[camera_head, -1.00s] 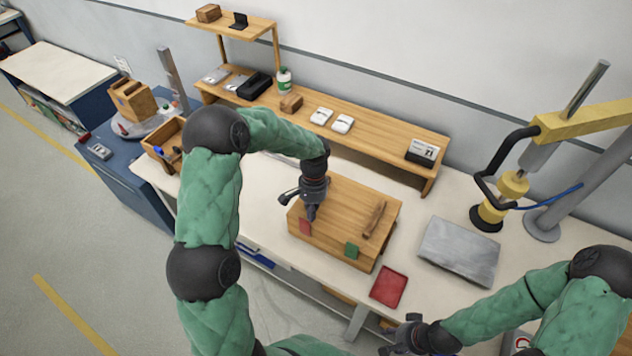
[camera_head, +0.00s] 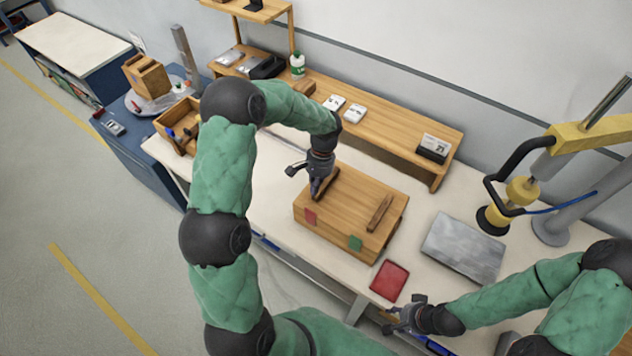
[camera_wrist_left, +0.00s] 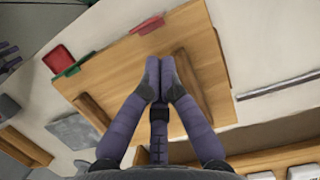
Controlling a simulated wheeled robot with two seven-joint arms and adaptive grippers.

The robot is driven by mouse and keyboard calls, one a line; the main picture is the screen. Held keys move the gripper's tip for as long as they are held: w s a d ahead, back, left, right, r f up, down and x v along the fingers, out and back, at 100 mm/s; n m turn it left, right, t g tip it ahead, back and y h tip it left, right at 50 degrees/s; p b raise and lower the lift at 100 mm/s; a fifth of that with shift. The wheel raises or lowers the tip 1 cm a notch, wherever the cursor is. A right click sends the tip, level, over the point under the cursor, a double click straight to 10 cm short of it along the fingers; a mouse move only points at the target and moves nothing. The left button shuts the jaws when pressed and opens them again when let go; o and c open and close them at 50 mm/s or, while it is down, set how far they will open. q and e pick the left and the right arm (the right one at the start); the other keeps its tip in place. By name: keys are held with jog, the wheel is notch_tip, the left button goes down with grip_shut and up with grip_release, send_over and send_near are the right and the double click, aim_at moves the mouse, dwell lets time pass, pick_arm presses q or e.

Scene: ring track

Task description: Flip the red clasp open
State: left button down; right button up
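A wooden box (camera_head: 346,217) stands on the white table. A red clasp (camera_head: 310,216) is at its left front edge and a green clasp (camera_head: 355,243) further right along that edge. The wrist view shows the red clasp (camera_wrist_left: 147,25) at the top, ahead of my fingers, and the green clasp (camera_wrist_left: 75,66) to its left. My left gripper (camera_head: 316,191) is over the box top, behind the red clasp and apart from it. Its fingers (camera_wrist_left: 158,72) are together and empty. My right gripper (camera_head: 391,319) is near the table's front edge, away from the box; its fingers are unclear.
Two dark wooden strips lie on the box top, one beside my left fingers (camera_wrist_left: 190,84) and one further right (camera_head: 379,212). A red tray (camera_head: 389,280) and grey plate (camera_head: 463,247) lie to the right. A wooden shelf (camera_head: 392,132) runs behind.

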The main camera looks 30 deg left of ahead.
aim_at(311, 216)
pick_arm(q)
jog(key=x, duration=0.5)
jog(key=shift+f, duration=0.35)
